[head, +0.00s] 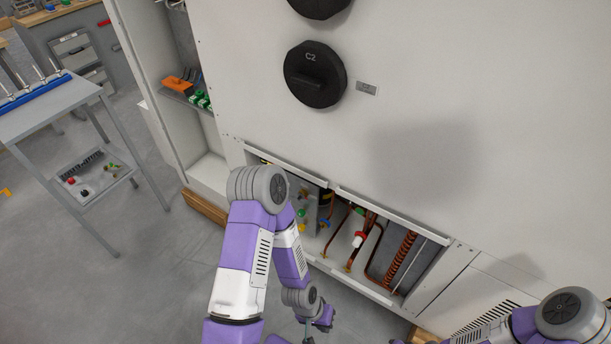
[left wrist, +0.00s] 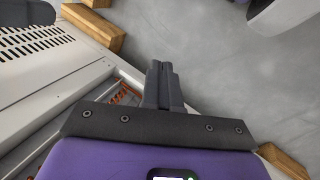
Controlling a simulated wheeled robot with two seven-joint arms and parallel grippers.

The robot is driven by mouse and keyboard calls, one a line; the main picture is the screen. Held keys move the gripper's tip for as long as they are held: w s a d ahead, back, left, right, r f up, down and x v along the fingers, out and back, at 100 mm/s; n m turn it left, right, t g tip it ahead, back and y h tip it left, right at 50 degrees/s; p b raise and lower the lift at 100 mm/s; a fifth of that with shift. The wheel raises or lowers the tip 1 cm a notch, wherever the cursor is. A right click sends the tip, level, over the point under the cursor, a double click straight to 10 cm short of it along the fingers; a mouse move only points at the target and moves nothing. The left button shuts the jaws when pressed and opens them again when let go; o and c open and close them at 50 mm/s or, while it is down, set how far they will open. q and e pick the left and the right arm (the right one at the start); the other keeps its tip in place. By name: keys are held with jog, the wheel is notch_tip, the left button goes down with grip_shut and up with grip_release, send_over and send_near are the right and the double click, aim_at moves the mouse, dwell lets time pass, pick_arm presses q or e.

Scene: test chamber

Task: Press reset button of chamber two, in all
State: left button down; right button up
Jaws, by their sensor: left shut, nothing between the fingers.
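A large pale cabinet (head: 440,70) fills the upper right of the head view. It carries a black knob marked C2 (head: 315,75), with a small grey label (head: 367,88) beside it. Low on the cabinet is an open service bay (head: 392,217) with copper pipes and small coloured fittings. I cannot tell which part, if any, is the reset button. My left gripper (head: 306,338) is at the bottom edge of the head view, below and apart from the bay. In the left wrist view its fingers (left wrist: 162,72) are shut together and empty, over the floor beside the cabinet base. My right gripper is out of view.
A red-and-white valve (head: 360,239) and a copper coil (head: 402,258) sit in the bay. A shelf with an orange item (head: 179,84) is left of it. A grey cart (head: 58,105) stands at far left. Wooden blocks (head: 204,207) support the cabinet. The grey floor between is clear.

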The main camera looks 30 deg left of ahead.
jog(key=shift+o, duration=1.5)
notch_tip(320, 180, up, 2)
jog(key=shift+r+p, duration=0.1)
jog(key=shift+p, duration=1)
pick_arm(q)
jog(key=w+a+f+t+y+p, duration=0.2)
jog(key=w+a+t+y, duration=0.2)
jog(key=w+a+y, duration=0.7)
jog(key=w+a+r+m+t+y+p, duration=0.1)
jog(key=w+a+r+t+y+p, duration=0.2)
jog(key=w+a+r+t, duration=0.4)
jog(key=w+a+r+y, duration=0.1)
jog(key=w+a+r, duration=0.5)
jog(key=r, duration=0.2)
jog(key=shift+w+a+r+m+t, duration=0.2)
jog(key=shift+w+a+m+t, duration=0.05)
jog(key=shift+w+m+t, duration=0.15)
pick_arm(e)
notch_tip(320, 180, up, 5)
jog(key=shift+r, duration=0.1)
